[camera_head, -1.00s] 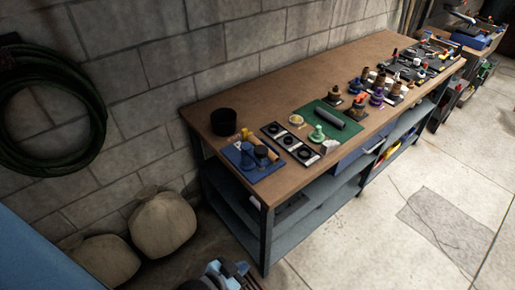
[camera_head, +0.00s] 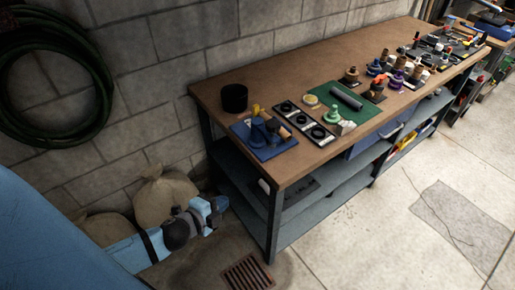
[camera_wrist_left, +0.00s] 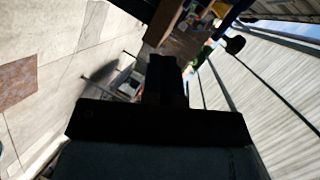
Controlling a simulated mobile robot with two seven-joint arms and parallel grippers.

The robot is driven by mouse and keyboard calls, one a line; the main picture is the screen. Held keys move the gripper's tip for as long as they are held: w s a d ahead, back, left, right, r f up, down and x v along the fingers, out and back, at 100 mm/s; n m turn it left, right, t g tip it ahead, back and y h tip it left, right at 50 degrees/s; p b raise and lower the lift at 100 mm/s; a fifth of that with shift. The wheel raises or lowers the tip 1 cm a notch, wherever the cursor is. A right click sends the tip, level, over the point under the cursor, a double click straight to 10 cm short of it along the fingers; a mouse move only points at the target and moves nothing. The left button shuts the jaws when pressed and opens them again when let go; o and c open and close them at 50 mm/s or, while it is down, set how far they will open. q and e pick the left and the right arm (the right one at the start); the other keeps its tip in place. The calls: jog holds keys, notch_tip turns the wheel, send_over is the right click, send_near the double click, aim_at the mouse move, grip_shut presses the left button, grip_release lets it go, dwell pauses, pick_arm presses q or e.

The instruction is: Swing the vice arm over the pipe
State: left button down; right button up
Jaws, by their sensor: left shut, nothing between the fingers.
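A blue plate (camera_head: 255,149) lies at the near end of the workbench. On it stand a small dark blue fixture (camera_head: 258,131) with a yellow part (camera_head: 256,109) on top and a tan cylinder (camera_head: 283,132) beside it. These look like the vice and pipe, but they are too small to make out the vice arm for certain. My left gripper (camera_head: 219,203) is low at the left of the bench, beside its end and below the top, apart from the plate. In the left wrist view its dark fingers (camera_wrist_left: 167,72) are shut and empty. My right gripper is not in view.
The workbench top (camera_head: 300,68) also holds a black cup (camera_head: 234,98), a black strip with round fittings (camera_head: 304,124) and a green mat (camera_head: 340,104) with a grey cylinder. Sacks (camera_head: 163,198) sit by the wall. Floor in front of the bench is clear.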

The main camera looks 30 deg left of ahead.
pick_arm(q)
jog(key=w+a+r+m+t+h+b, duration=0.1)
jog(key=w+a+r+m+h+b, duration=0.1)
jog(key=m, duration=1)
jog(key=w+a+r+m+t+h+b, duration=0.1)
jog(key=w+a+r+m+h+b, duration=0.2)
jog(key=m, duration=0.9)
notch_tip(320, 180, up, 3)
jog(key=w+a+b, duration=0.1)
jog(key=w+b, duration=0.2)
jog(key=b, duration=0.1)
jog(key=shift+a+f, duration=0.15)
jog(key=shift+a, duration=0.05)
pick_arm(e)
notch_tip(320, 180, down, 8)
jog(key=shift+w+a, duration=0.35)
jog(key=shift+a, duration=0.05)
pick_arm(q)
jog(key=p, duration=0.6)
send_near(264, 135)
jog(key=x, duration=0.6)
jog(key=shift+w, duration=0.25)
jog(key=shift+w+d+f, duration=0.1)
jog(key=shift+w+d, duration=0.1)
jog(key=shift+w, duration=0.3)
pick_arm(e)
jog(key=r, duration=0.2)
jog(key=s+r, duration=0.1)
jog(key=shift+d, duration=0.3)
